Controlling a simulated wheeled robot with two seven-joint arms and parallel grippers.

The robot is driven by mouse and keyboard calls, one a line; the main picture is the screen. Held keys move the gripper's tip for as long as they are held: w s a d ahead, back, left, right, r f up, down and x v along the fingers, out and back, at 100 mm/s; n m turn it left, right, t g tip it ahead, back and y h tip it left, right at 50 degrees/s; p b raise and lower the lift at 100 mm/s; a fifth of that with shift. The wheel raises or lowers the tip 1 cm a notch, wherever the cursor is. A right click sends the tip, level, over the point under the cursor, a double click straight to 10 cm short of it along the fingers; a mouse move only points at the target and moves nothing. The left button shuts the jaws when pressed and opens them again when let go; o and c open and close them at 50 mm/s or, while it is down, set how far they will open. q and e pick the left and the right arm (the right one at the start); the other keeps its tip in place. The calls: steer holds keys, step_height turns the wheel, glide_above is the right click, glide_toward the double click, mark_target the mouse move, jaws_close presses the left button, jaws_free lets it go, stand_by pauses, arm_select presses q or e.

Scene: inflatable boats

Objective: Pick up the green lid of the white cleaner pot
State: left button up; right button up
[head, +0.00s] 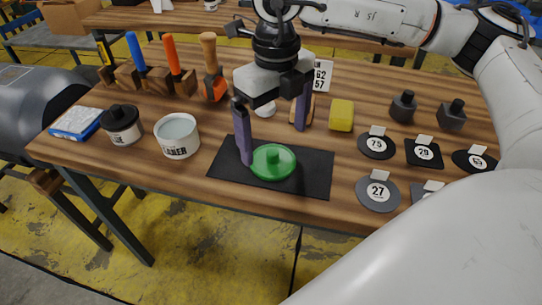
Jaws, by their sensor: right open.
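The green lid (273,161) lies on a black mat (315,172) near the front edge of the wooden table. It is round, with a raised knob in the middle. The white cleaner pot (177,138) stands open to the left of the mat, with its label partly readable. My right gripper (273,146) is open and points down, its two purple fingers spread. The left finger is close beside the lid's left edge; I cannot tell whether it touches. The right finger is above and behind the lid. My left gripper is not in view.
A black-lidded jar (121,124) and a blue-white packet (76,123) stand at the left. Upright tools in wooden holders line the back left. A yellow block (341,115) and several numbered dark plates (378,191) lie to the right.

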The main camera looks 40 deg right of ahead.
mark_target(275, 154)
step_height(275, 154, down, 5)
steer(key=shift+f, duration=0.2)
steer(key=c, duration=1.1)
steer(key=shift+r, duration=0.1)
